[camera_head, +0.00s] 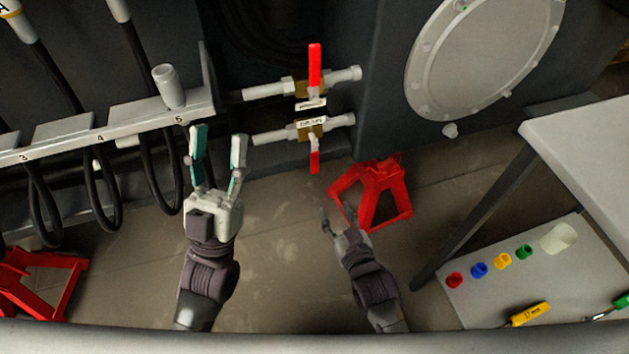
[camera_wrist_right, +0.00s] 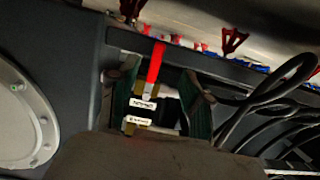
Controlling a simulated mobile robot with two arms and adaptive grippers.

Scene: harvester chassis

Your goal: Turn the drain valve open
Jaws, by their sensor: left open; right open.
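Two pipe valves with red lever handles sit one above the other on the dark chassis wall. The lower valve (camera_head: 310,132) has a plate that seems to read DRAIN, and its red handle (camera_head: 314,162) points down, across its pipe. The right wrist view, turned roughly upside down, shows a red handle (camera_wrist_right: 156,62), apparently this one, between the finger pads. The upper valve's red handle (camera_head: 314,65) points up. My right gripper (camera_head: 337,212) is open and empty, below the valves and apart from them. My left gripper (camera_head: 219,138) is open and empty, left of the drain valve.
A red jack stand (camera_head: 372,195) stands on the floor just right of my right gripper. A numbered hose rail (camera_head: 105,124) with hanging black hoses lies left. A grey table (camera_head: 585,150) and a board with coloured caps (camera_head: 480,305) are at right. Floor between the arms is clear.

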